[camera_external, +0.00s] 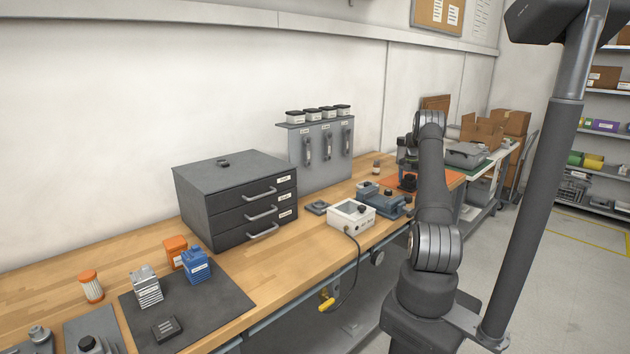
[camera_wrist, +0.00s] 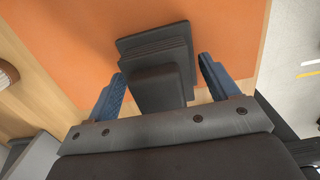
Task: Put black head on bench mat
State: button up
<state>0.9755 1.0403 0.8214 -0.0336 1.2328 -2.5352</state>
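A black block-like part, apparently the black head (camera_wrist: 160,75), lies on an orange mat (camera_wrist: 60,40) in the wrist view. My gripper (camera_wrist: 163,88) has its two blue fingers on either side of the part, with visible gaps between. In the external view a dark shape that looks like the black head (camera_external: 408,182) sits on the orange mat (camera_external: 448,180) at the bench's far end. My arm hides part of it, and my gripper is hard to make out there. A dark grey bench mat (camera_external: 225,302) lies at the near left.
The dark mat holds a ribbed grey part (camera_external: 147,287), a blue part (camera_external: 196,265) and a small black block (camera_external: 166,328). A drawer cabinet (camera_external: 235,200), a white control box (camera_external: 350,215) and a blue-grey device (camera_external: 383,203) stand between the mats. Bare wood shows along the front.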

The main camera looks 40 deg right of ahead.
aim_at(410, 175)
jog(key=r, duration=1.2)
jog(key=shift+a+r, duration=0.2)
jog(key=shift+a, duration=0.15)
jog(key=shift+f, duration=0.15)
jog(key=f, duration=1.1)
jog(key=shift+d+f, duration=0.25)
jog(key=shift+d, duration=0.1)
jog(key=shift+r, duration=1.8)
jog(key=shift+f, duration=0.1)
